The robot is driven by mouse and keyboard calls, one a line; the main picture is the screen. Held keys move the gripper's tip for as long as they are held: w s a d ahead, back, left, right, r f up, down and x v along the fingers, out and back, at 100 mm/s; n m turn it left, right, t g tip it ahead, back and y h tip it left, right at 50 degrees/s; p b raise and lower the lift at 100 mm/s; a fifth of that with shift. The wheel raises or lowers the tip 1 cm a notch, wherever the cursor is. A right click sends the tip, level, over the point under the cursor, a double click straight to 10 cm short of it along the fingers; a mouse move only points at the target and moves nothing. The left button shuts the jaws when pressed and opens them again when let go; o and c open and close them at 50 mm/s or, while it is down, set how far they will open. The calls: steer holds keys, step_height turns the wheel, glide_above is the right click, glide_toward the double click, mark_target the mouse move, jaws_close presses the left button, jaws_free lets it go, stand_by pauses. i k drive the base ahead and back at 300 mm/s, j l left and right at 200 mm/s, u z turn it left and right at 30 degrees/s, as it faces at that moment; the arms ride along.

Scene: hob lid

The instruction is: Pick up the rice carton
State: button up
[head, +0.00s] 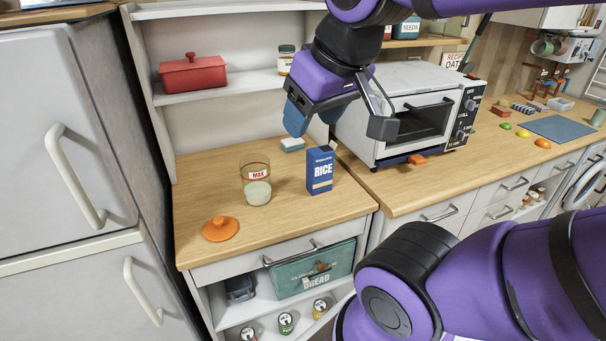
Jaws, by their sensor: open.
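The rice carton (320,172) is a small dark blue box with white RICE lettering. The gripper is apart from the carton, and the carton's front is unobstructed in the head view. The exact height gap between them is hard to tell.
A blue-and-white sponge (292,144) lies behind the carton. A white toaster oven (415,110) stands to the right. Bare counter lies in front of the carton.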

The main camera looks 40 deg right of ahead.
mark_target(320, 160)
steer(key=i+j+z, duration=0.2)
steer(key=j+z, duration=0.2)
steer(key=j, duration=0.15)
steer(key=j+z, duration=0.45)
steer(key=j, duration=0.15)
steer(key=j+z, duration=0.4)
steer(key=j, duration=0.25)
steer(key=i, duration=0.05)
